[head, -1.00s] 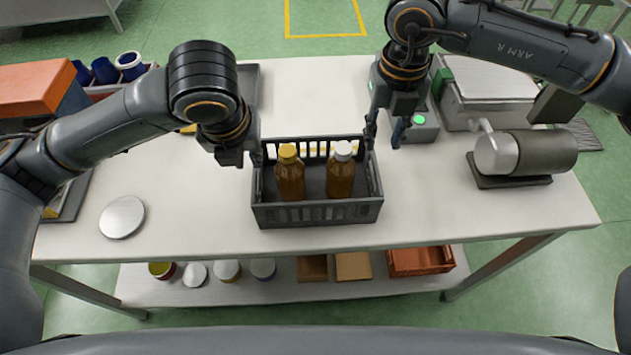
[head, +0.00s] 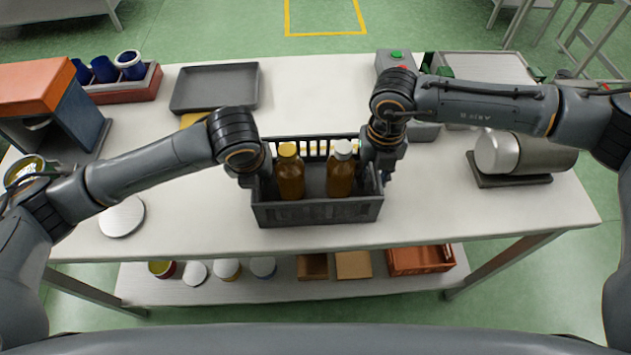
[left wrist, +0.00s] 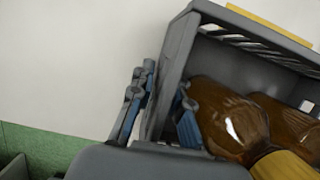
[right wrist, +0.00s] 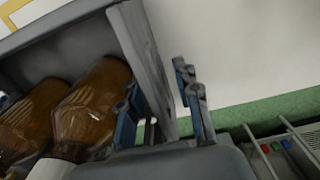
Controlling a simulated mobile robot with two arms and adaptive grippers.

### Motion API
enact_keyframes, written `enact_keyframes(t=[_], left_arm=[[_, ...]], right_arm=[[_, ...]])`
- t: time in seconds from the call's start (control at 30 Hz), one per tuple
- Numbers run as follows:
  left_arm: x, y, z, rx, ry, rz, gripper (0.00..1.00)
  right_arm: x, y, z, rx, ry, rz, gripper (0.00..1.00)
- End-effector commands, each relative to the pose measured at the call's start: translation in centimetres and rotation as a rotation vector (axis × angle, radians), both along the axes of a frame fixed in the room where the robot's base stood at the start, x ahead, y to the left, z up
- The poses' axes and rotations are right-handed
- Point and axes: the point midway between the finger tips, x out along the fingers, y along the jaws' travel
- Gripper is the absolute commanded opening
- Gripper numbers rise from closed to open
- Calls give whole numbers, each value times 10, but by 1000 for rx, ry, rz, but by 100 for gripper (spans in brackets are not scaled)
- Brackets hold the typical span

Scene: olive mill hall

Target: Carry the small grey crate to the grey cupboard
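The small grey crate (head: 318,212) stands on the white table and holds two amber bottles, one with a yellow cap (head: 290,178) and one with a white cap (head: 340,176). My left gripper (left wrist: 158,112) is open around the crate's left end wall, one finger outside and one inside beside a bottle. My right gripper (right wrist: 160,112) is open around the right end wall, with a gap between its outer finger and the wall. In the head view my wrists partly hide both ends of the crate. I see no grey cupboard in these views.
The white table (head: 460,215) has clear room in front of and to the right of the crate. A dark tray (head: 215,88) lies behind, a round lid (head: 122,217) at left, and a metal cylinder machine (head: 525,155) at right. A lower shelf (head: 330,290) holds jars and boxes.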

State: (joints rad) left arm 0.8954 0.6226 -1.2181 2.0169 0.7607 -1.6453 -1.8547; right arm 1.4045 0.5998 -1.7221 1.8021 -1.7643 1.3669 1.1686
Motion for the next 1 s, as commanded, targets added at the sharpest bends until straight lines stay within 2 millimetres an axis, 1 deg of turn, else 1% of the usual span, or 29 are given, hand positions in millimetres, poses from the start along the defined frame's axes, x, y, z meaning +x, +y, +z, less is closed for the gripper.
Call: enact_keyframes(t=[0.2, 0.27, 0.3, 0.37, 0.8, 1.0], left_arm=[[0, 0, 0, 0, 0, 0, 17], [0, 0, 0, 0, 0, 0, 5], [0, 0, 0, 0, 0, 0, 0], [0, 0, 0, 0, 0, 0, 0], [0, 0, 3, -1, -2, 1, 0], [1, 0, 12, -1, -2, 1, 0]], right_arm=[[0, 0, 0, 0, 0, 0, 32], [0, 0, 0, 0, 0, 0, 20], [0, 0, 0, 0, 0, 0, 12], [0, 0, 0, 0, 0, 0, 0], [1, 0, 3, 1, -2, 0, 0], [1, 0, 12, 1, -2, 0, 0]])
